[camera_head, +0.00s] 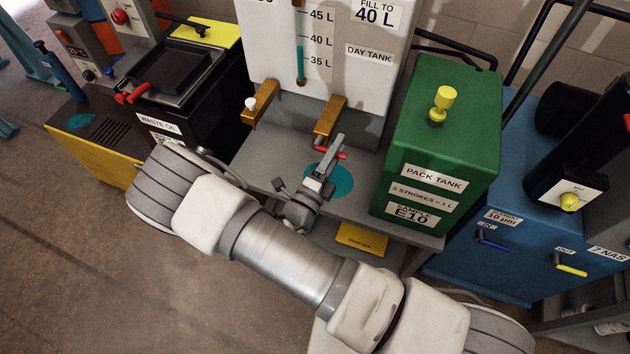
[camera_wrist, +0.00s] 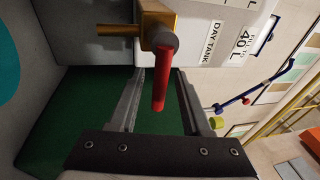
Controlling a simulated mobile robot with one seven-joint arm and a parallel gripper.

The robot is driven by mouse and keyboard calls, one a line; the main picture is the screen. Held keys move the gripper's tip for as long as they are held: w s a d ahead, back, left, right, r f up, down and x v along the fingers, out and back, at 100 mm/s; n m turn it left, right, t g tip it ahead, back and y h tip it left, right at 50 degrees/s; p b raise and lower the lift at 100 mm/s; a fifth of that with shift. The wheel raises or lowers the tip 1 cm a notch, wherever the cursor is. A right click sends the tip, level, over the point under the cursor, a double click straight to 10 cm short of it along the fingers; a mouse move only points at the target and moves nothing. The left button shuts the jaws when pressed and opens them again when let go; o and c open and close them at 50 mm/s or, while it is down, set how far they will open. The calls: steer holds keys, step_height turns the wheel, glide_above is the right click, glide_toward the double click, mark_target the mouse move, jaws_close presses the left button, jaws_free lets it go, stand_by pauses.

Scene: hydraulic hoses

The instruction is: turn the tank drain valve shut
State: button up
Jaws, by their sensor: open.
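The drain valve is a brass fitting (camera_head: 328,118) low on the white day tank (camera_head: 356,75). Its red lever (camera_head: 320,149) is partly hidden by my gripper in the head view. In the wrist view, the brass valve body (camera_wrist: 155,25) is at the top and the red lever (camera_wrist: 160,80) extends down from it. My gripper (camera_wrist: 160,76) is open, with the lever between its two fingers. A gap shows on either side of the lever, so neither finger appears to touch it. My gripper (camera_head: 334,148) is below the valve in the head view.
The green pack tank (camera_head: 440,145) stands close right of my gripper. A second brass fitting (camera_head: 262,105) with a white knob is to the left.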

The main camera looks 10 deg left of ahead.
steer(key=v, duration=1.5)
steer(key=shift+s, duration=0.2)
steer(key=shift+d+r, duration=0.1)
steer(key=w+d+r+m+g+h+p, duration=0.1)
steer(key=d+r+m+g+h+p, duration=0.15)
steer(key=d+r+m+g, duration=0.85)
steer(key=w+d+r+m+g+h+p, duration=0.1)
steer(key=w+d+r+m+g+h, duration=0.15)
steer(key=d+r+m+g, duration=0.85)
steer(key=s+d+r+m+t+y+p, duration=0.1)
steer(key=s+r+m+t+y, duration=0.1)
steer(key=r+m, duration=0.3)
steer(key=s+r+m+t+y+p, duration=0.1)
steer(key=r+m+y, duration=0.4)
steer(key=m, duration=0.9)
steer(key=s+d+r+m+t+y+p, duration=0.1)
steer(key=s+r+m+t+y+p, duration=0.1)
steer(key=s+r+m+t+y, duration=0.2)
step_height(320, 180, up, 3)
steer(key=m+t, duration=0.1)
steer(key=m, duration=0.4)
steer(key=shift+d+m, duration=0.3)
steer(key=shift+d, duration=0.05)
